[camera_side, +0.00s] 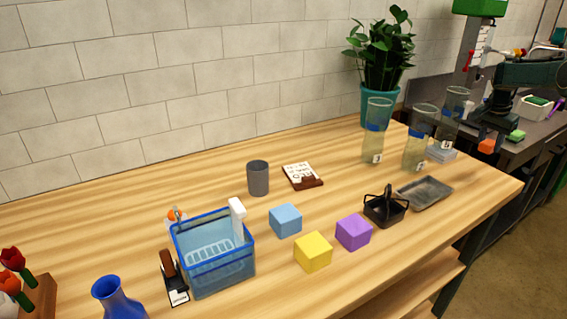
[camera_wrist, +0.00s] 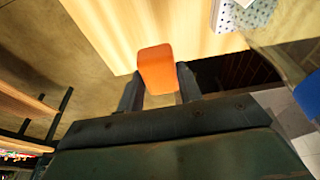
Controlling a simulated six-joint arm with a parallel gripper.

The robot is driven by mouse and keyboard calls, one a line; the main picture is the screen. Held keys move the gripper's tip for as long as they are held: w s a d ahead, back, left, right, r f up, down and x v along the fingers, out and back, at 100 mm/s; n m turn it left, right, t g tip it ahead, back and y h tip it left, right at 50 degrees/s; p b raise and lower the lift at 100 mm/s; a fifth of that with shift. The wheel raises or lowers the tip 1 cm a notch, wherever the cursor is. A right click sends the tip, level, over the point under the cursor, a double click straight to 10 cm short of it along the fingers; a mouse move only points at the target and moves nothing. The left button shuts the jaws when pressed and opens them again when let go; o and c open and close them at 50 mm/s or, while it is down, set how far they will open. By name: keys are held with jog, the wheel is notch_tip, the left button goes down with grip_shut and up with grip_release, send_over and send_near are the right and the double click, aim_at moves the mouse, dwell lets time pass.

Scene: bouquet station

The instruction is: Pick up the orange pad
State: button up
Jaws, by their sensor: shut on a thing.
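The orange pad (camera_wrist: 156,68) is a small block with rounded corners. In the wrist view it sits between the two fingers of my gripper (camera_wrist: 159,90), which is shut on it. In the side view the orange pad (camera_side: 487,146) shows at the lower end of my gripper (camera_side: 490,136), at the far right. It appears held up in the air near the right end of the wooden table, beyond the tall glass vases. Whether it is clear of every surface below is hard to tell.
Several tall clear vases (camera_side: 419,138) stand near my gripper, with a grey tray (camera_side: 425,193) in front. A black caddy (camera_side: 385,208), coloured cubes (camera_side: 313,251) and a blue basket (camera_side: 214,262) stand farther left. A green pad (camera_side: 516,135) lies on the dark counter behind.

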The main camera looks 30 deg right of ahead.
jog(key=shift+r, duration=1.1)
